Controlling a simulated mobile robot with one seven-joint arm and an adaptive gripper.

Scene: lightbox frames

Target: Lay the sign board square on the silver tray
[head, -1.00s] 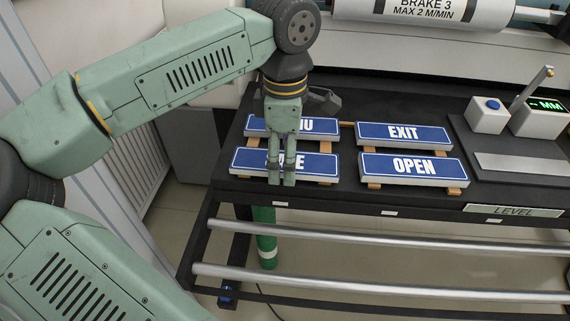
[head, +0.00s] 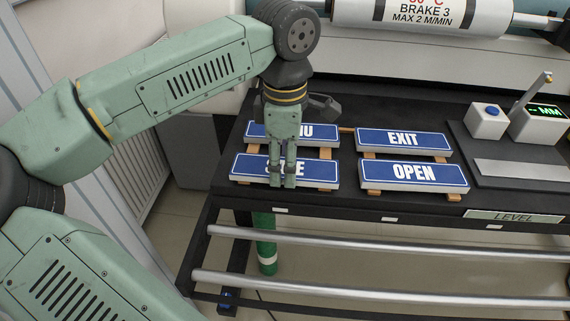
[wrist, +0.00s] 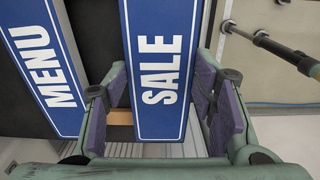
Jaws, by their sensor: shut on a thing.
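The sign board SALE (head: 317,170), blue with white letters and a pale edge, lies at the front left of the black table, its middle letters hidden behind my fingers. My gripper (head: 282,178) points down over it. In the wrist view the board (wrist: 160,60) runs between the two fingers of my gripper (wrist: 160,100), which are shut on it across its width. The board still appears to lie at its wooden supports. The silver tray, seen as a flat silver plate (head: 522,170), lies bare on a dark base at the right.
Boards MENU (head: 325,132), EXIT (head: 403,141) and OPEN (head: 414,173) lie close by on wooden strips. A block with a blue button (head: 485,122) and a gauge with a green display (head: 541,119) stand behind the plate. A roller crosses the back.

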